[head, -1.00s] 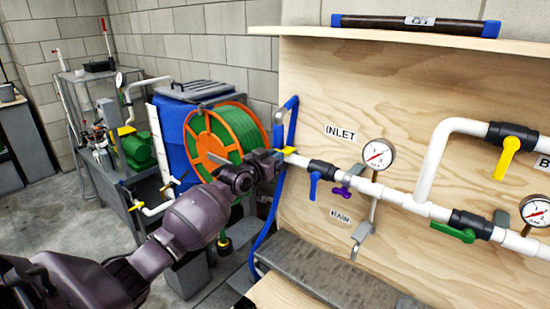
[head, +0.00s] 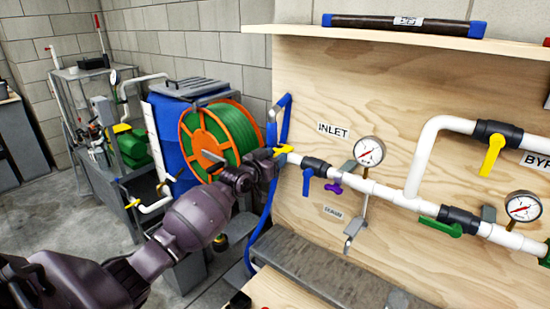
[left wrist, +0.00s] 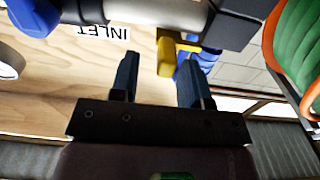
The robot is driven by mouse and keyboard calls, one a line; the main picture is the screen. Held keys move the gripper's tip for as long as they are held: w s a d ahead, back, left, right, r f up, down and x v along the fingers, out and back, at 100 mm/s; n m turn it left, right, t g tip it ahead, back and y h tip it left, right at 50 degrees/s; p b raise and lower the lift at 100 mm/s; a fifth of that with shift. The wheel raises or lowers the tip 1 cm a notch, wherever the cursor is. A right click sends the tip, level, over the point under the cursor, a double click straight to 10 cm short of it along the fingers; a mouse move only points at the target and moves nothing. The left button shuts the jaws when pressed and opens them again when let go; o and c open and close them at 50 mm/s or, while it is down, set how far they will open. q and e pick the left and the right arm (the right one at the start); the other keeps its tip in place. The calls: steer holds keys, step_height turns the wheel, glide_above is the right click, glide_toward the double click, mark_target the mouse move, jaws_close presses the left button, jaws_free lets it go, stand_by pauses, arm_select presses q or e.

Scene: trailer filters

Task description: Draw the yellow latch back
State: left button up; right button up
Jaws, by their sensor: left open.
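The yellow latch (head: 284,149) is at the left end of the white inlet pipe, where the blue hose joins it. My left gripper (head: 268,158) is right beside and just below the latch in the head view, and partly covers the hose end. In the left wrist view the yellow latch (left wrist: 166,57) shows just beyond the open fingertips (left wrist: 159,62), between them. No contact is clear. The fingers hold nothing. My right gripper is not in view.
A blue-handled valve (head: 307,182), a small purple valve (head: 333,187) and a gauge (head: 369,152) sit along the pipe to the right. The green hose reel (head: 232,135) stands close behind my left arm. The blue hose (head: 262,235) hangs below the joint.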

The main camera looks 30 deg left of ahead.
arm_select(q)
steer(key=s, duration=1)
steer(key=shift+s+a, duration=0.35)
steer(key=shift+a, duration=0.05)
steer(key=s+d+f+g, duration=0.2)
steer(key=s+d+f, duration=0.3)
steer(key=s+f, duration=0.4)
steer(key=s+d+f+g+y, duration=0.1)
steer(key=s+d+f+g, duration=0.1)
steer(key=s+d+f, duration=0.3)
steer(key=s+d+f+g, duration=0.2)
steer(key=s+d+f, duration=0.4)
steer(key=s+f, duration=0.6)
steer(key=shift+s+f+y, duration=0.3)
steer(key=shift+f+y, duration=0.1)
steer(key=shift+f, duration=0.35)
